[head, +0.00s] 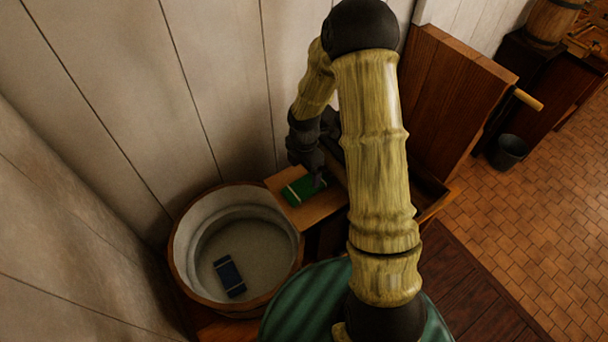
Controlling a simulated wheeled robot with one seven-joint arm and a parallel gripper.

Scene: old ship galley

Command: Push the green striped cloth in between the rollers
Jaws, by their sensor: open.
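The green striped cloth (303,190) lies flat on a small wooden board (320,210) to the right of the round tub. It is green with pale stripes. My gripper (318,181) is over the right part of the cloth, pointing down, and is open. Whether its fingers touch the cloth cannot be told. The rollers cannot be made out; my arm covers the area just right of the board.
A round wooden tub (178,262) with a pale inside stands at the left, with a dark blue striped cloth (229,276) in it. Plank walls close in behind and left. A tall wooden panel (450,105) stands right of my arm. A dark bucket (507,151) is on the tiled floor.

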